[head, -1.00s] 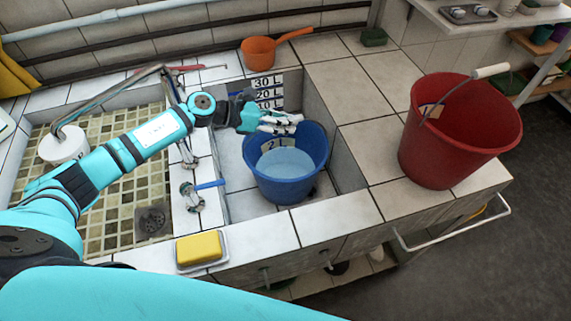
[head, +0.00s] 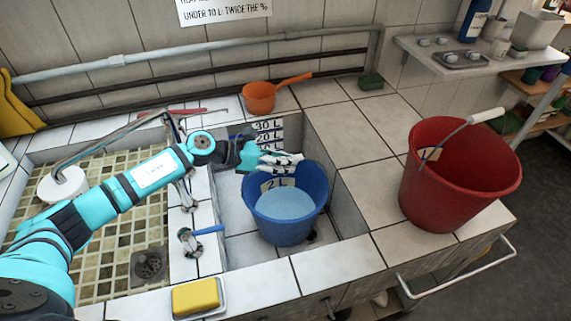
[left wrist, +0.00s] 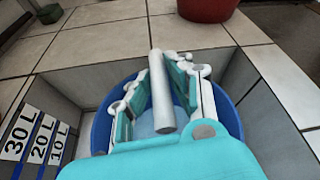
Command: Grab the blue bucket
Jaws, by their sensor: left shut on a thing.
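The blue bucket (head: 287,231) stands upright in the right sink basin, with pale water inside and a "2 L" label (head: 277,184) on its inner wall. My left gripper (head: 284,162) is over the bucket's far rim. In the left wrist view the blue rim (left wrist: 236,116) shows around the fingers. A pale grey cylindrical handle grip (left wrist: 160,92) lies between the fingers, and the left gripper is shut on it. The grip is mostly hidden in the head view. My right gripper is out of view.
A red bucket (head: 424,190) stands on the tiles to the right. An orange ladle (head: 259,98) lies behind the basin. A yellow sponge (head: 195,296) sits at the front edge. A faucet (head: 190,241) and the basin walls are close to my left arm.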

